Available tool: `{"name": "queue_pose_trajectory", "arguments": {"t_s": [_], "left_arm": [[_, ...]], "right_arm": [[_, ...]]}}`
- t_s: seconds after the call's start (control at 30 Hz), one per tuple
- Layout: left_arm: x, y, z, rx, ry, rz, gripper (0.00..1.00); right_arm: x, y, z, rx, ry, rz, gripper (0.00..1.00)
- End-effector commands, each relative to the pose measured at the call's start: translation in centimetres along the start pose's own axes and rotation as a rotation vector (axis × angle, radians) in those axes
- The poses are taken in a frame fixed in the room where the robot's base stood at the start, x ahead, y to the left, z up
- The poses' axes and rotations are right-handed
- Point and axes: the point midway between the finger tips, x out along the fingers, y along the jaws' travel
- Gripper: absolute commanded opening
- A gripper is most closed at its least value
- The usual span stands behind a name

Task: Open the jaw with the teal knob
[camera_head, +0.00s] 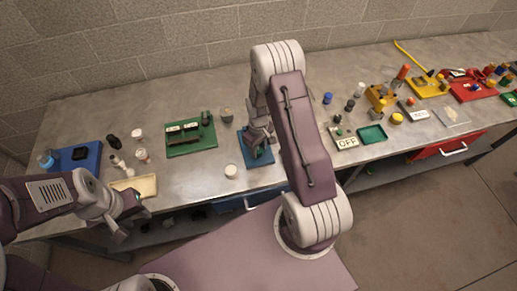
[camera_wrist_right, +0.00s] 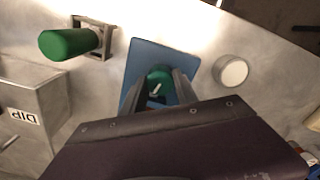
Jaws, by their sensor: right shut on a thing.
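A round teal-green knob (camera_wrist_right: 160,77) sits on a blue plate (camera_wrist_right: 150,55) in the right wrist view. My right gripper (camera_wrist_right: 166,93) is shut on the knob, with its two dark fingers on either side of it. In the head view the same blue plate (camera_head: 264,158) lies near the table's front edge, under my right gripper (camera_head: 259,149). The jaw itself is largely hidden by my gripper. My left gripper (camera_head: 128,216) is empty, its fingers apart, in front of the table at the left.
A green board (camera_head: 190,147) lies left of the blue plate. A white round cap (camera_head: 231,171) is close by. A thick green handle (camera_wrist_right: 68,43) stands near the plate. An OFF sign (camera_head: 347,143) and a teal tray (camera_head: 372,134) are to the right.

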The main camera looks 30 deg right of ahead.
Motion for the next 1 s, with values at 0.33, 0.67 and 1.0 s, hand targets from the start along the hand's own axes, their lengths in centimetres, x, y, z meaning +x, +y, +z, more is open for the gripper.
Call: {"name": "queue_pose_trajectory", "arguments": {"t_s": [0.33, 0.67, 1.0], "left_arm": [[0.04, 0.00, 0.00, 0.000, 0.000, 0.000, 0.36], [0.04, 0.00, 0.00, 0.000, 0.000, 0.000, 0.36], [0.17, 0.00, 0.02, 0.000, 0.000, 0.000, 0.36]], "right_arm": [[-0.10, 0.09, -0.20, -0.029, 0.006, 0.003, 0.00], [-0.09, 0.08, -0.19, -0.027, 0.005, 0.003, 0.57], [-0.31, 0.06, -0.13, -0.027, 0.004, 0.002, 0.57]]}}
